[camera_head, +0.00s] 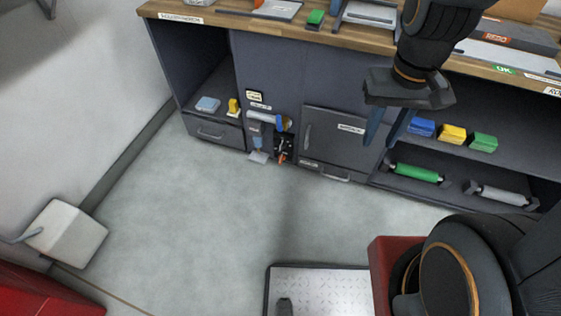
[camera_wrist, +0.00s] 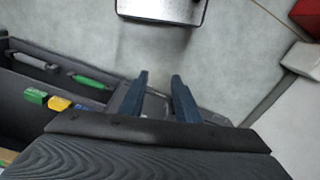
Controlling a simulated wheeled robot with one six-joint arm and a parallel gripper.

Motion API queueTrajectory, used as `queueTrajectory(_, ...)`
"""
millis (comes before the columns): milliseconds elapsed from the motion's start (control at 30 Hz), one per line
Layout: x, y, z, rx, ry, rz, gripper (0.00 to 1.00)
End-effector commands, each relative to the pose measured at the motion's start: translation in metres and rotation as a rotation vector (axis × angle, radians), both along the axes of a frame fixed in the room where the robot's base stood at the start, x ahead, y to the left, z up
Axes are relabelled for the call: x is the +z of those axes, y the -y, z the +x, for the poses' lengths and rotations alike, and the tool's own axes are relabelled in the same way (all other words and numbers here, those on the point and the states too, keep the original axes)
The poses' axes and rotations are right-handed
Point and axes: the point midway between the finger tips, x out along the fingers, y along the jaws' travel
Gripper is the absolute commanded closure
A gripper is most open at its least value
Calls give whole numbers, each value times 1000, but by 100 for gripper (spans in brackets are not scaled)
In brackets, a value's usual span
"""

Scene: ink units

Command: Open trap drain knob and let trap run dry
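The trap assembly stands low at the front of the cabinet, between the left drawer and the square door. It has a pale cylinder (camera_head: 262,117), a blue part (camera_head: 280,123) and a dark panel with a small orange part (camera_head: 282,157). Which part is the drain knob is too small to tell. My gripper (camera_head: 387,138) is at the upper right, in front of the right end of the square door (camera_head: 345,136), apart from the trap. Its two blue fingers (camera_wrist: 160,97) are spread with nothing between them. The trap does not show in the wrist view.
Blue, yellow and green blocks (camera_head: 452,134) sit on the right shelf, above a green roller (camera_head: 417,173) and a grey roller (camera_head: 502,195). A wooden worktop (camera_head: 340,40) runs above. The grey floor (camera_head: 210,215) before the trap is clear. A white bin (camera_head: 66,234) stands left.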

Motion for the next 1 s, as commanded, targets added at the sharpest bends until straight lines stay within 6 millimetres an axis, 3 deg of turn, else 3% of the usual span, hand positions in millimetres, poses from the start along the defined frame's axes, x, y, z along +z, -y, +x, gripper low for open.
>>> queueTrajectory(500,-182,-104,174,-57,292,99,70)
queueTrajectory(800,-292,-160,257,-118,472,107,70)
queueTrajectory(1000,-368,-191,299,-158,592,87,70)
